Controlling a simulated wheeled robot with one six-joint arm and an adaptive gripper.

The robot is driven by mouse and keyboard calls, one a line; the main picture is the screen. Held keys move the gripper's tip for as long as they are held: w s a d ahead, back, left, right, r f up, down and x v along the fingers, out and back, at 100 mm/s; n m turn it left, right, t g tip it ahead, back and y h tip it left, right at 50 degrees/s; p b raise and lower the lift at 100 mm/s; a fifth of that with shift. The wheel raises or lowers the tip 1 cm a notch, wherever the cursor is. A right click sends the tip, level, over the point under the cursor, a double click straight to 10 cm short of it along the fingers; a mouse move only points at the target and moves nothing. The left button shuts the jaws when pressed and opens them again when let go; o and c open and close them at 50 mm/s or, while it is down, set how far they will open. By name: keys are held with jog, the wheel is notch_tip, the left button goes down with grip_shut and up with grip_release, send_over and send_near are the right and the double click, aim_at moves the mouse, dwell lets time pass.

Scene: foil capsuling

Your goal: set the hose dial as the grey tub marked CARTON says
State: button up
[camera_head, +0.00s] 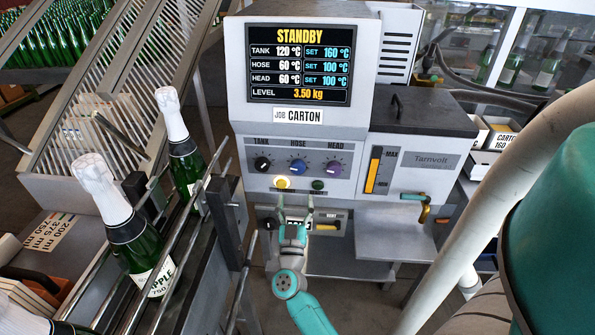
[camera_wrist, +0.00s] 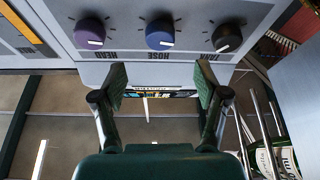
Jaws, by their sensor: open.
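The blue HOSE dial (camera_head: 298,167) sits mid-row on the machine's front panel, between the black TANK dial (camera_head: 263,164) and the purple HEAD dial (camera_head: 333,168). In the wrist view the HOSE dial (camera_wrist: 159,34) is upside down, beyond my fingertips. My gripper (camera_head: 296,204) is open and empty below the dials, apart from them; its two fingers also show in the wrist view (camera_wrist: 160,84). The display (camera_head: 299,64) reads STANDBY, HOSE 60 °C, SET 100 °C. A tub (camera_head: 483,163) at right bears a small label that seems to read CARTON 160.
The job plate (camera_head: 298,117) reads CARTON. A yellow-lit button (camera_head: 282,183) and a green button (camera_head: 318,185) lie under the dials. A conveyor rail with green bottles (camera_head: 140,245) stands left. A grey shelf (camera_head: 395,225) juts out at right.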

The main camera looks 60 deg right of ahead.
aim_at(297, 171)
jog(key=x, duration=1)
jog(key=shift+w+r, duration=0.1)
jog(key=c, duration=1.2)
